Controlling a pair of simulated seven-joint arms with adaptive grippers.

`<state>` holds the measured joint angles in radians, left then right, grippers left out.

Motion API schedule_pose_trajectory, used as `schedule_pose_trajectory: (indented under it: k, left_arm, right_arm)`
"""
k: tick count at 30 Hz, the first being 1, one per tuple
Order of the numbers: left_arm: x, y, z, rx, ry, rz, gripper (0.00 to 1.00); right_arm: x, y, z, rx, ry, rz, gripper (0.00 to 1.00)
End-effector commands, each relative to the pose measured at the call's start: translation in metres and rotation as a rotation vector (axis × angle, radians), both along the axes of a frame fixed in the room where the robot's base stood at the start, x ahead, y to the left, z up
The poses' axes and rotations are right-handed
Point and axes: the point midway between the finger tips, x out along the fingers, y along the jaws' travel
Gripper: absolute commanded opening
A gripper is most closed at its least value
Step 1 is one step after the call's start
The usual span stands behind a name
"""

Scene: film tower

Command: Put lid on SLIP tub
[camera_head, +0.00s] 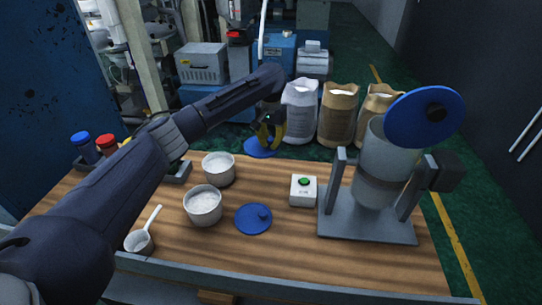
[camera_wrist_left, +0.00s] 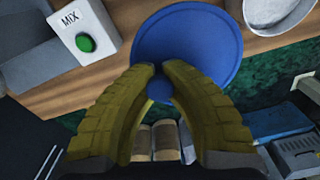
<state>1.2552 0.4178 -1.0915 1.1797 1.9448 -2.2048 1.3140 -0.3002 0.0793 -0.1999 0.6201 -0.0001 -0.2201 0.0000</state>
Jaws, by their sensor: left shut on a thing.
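My left gripper (camera_head: 268,135) is shut on a blue lid (camera_head: 259,149) by its knob, near the table's far edge, behind the tubs. In the left wrist view the lid (camera_wrist_left: 192,42) shows as a round disc beyond the yellow fingers (camera_wrist_left: 160,72). Two open white tubs with white contents stand on the table: a far tub (camera_head: 219,170) and a near tub (camera_head: 203,207). I see no readable label telling which is SLIP. A second blue lid (camera_head: 253,219) lies flat to the right of the near tub. My right gripper is not in view.
A white box with a green button (camera_head: 304,190), marked MIX in the wrist view, stands right of the tubs. A mixer vessel on a grey stand (camera_head: 367,226) has a raised blue cover (camera_head: 424,117). A white scoop (camera_head: 140,241) lies front left. Sacks (camera_head: 338,113) stand behind the table.

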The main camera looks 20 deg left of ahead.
Motion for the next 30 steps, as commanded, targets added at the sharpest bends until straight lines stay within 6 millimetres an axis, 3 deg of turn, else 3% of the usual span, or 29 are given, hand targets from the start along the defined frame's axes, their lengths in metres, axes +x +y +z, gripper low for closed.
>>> schedule_pose_trajectory:
  k: [6,11,14,23,30]
  left_arm:
    - [0.000,0.000,0.029,0.001,-0.002,-0.001,0.00]
    - [-0.003,0.008,0.031,0.003,0.000,0.012,0.00]
    - [-0.007,0.027,0.022,0.005,0.000,0.037,0.00]
    - [-0.028,0.111,-0.007,0.010,-0.002,0.120,0.00]
    - [-0.039,0.159,-0.013,0.014,-0.006,0.133,0.00]
  right_arm:
    - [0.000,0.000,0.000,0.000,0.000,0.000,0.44]
    - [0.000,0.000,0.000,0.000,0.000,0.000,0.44]
    - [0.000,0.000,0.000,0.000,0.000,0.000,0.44]
    - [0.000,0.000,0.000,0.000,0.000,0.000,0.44]
    - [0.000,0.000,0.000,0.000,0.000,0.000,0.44]
